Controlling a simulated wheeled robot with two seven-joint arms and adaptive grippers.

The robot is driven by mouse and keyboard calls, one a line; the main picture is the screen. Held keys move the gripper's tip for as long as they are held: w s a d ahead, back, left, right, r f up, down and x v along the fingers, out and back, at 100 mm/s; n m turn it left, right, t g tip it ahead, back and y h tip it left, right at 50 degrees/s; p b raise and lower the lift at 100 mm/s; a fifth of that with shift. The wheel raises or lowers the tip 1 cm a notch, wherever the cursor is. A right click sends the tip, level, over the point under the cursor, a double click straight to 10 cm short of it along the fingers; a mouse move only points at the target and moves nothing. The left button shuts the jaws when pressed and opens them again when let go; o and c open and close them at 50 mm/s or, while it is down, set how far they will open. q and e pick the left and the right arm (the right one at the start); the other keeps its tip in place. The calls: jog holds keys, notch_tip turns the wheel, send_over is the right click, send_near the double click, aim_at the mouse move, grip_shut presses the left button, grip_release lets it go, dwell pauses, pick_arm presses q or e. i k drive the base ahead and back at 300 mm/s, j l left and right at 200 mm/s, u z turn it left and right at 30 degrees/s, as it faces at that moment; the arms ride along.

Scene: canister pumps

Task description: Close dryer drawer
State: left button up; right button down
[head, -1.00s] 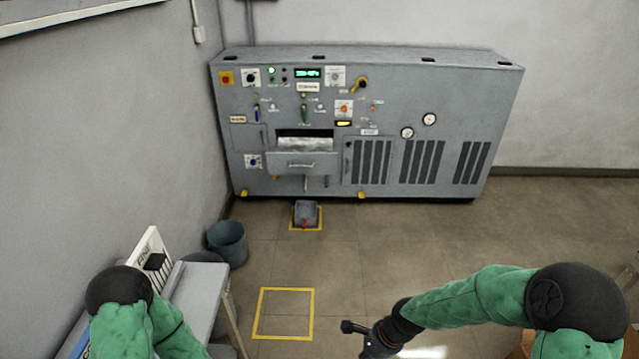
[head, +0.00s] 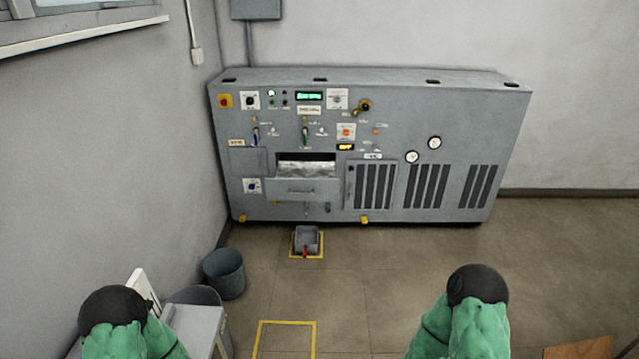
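The dryer drawer (head: 303,190) is a grey front with a handle, low on the left half of the big grey machine (head: 450,115). It stands out from the machine, with a dark opening and pale, crinkled contents (head: 306,168) showing above it. The drawer looks open. Both my green arms come in at the bottom of the head view, one at the left and one right of centre. Neither gripper is in view; both are well away from the drawer as far as the arms show.
A small grey box with a red part (head: 307,240) sits on a yellow-marked floor square in front of the drawer. A grey bin (head: 224,273) and a small table (head: 197,325) stand at the left. The floor right of the box is clear.

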aim_at(294, 181)
jog(key=i+l+u, duration=0.1)
jog(key=i, duration=1.85)
jog(key=i+l+u, duration=0.15)
jog(key=i+u, duration=0.25)
jog(key=i+l+u, duration=0.35)
jog(key=i, duration=0.25)
